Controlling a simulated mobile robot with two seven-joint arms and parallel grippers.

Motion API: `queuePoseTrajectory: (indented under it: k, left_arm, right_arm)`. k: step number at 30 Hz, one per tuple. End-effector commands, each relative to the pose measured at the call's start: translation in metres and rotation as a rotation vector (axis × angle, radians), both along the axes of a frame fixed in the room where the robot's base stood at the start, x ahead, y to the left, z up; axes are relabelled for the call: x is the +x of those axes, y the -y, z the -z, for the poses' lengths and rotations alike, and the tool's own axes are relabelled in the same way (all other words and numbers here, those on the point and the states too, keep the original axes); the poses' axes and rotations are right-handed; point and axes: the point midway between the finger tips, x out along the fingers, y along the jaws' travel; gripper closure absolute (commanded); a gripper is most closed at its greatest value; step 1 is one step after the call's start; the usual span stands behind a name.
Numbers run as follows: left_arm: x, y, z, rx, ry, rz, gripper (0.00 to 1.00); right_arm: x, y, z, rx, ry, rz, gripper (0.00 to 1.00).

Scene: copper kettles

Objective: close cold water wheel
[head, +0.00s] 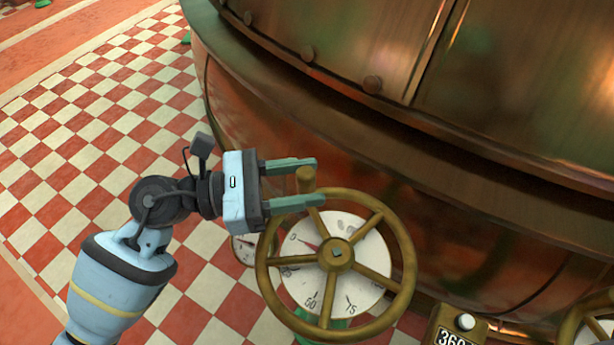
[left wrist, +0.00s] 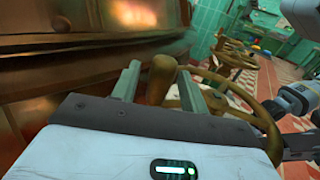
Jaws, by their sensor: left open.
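The brass handwheel (head: 408,262) with several spokes stands in front of the copper kettle in the head view. Its upright handle knob (head: 305,179) rises from the rim at the upper left. My left gripper (head: 318,181) is open, with one finger on each side of the knob. I cannot tell if a finger touches the knob.
A white dial (head: 350,290) with a red needle sits behind the wheel. The big copper kettle (head: 300,130) fills the right side. A numbered counter box (head: 455,330) and part of another wheel (head: 570,328) are at lower right. Checkered floor (head: 90,140) lies open at left.

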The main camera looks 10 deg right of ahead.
Motion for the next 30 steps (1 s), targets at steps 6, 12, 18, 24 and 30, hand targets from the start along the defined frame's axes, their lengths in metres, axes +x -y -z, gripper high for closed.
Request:
queuePoseTrajectory:
  k: [6,12,18,24,30]
  left_arm:
    - [-0.002,-0.036,0.0,0.004,0.0,-0.003,0.56]
    - [-0.004,-0.06,0.0,0.002,0.001,-0.002,0.56]
    - [-0.004,-0.068,-0.001,0.0,0.001,0.0,0.56]
    - [-0.004,-0.068,0.0,0.0,0.001,0.0,0.56]
    - [-0.004,-0.067,0.0,0.0,0.001,0.0,0.56]
  right_arm:
    - [-0.007,0.0,-0.002,-0.001,-0.012,0.0,0.64]
    - [-0.01,0.0,-0.003,0.0,-0.017,0.0,0.64]
    - [-0.009,0.0,-0.003,-0.001,-0.015,-0.001,0.64]
    - [-0.004,0.0,-0.003,-0.001,-0.006,0.0,0.64]
    - [0.001,0.0,-0.004,-0.001,0.004,0.0,0.64]
